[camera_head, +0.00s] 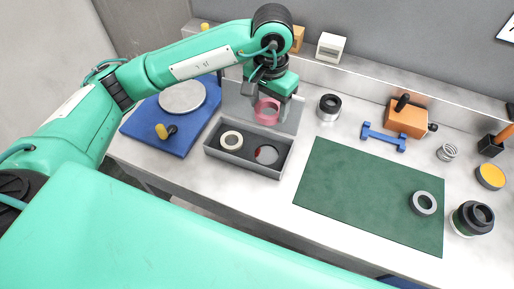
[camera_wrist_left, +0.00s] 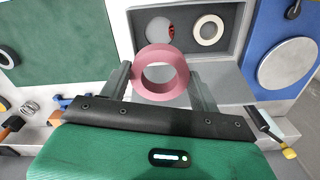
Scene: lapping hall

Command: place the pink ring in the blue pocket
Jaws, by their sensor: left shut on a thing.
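The pink ring (camera_head: 267,112) is held in my left gripper (camera_head: 268,100), above the back part of the grey tray (camera_head: 213,151). The ring also shows in the left wrist view (camera_wrist_left: 161,58), between the two fingers, its hole facing the camera. In the tray lie a cream ring (camera_head: 231,140) on the left and a round pale and red spot (camera_head: 266,154) on the right, perhaps a pocket floor. I see no clearly blue pocket in the tray; the ring and gripper may hide part of it. My right gripper is not in view.
A blue board (camera_head: 190,138) with a grey disc (camera_head: 182,96) lies left of the tray. A green mat (camera_head: 360,195) with a grey ring (camera_head: 424,203) lies right. A dark-topped cylinder (camera_head: 329,106), a blue bar (camera_head: 384,137) and an orange block (camera_head: 406,118) stand behind the mat.

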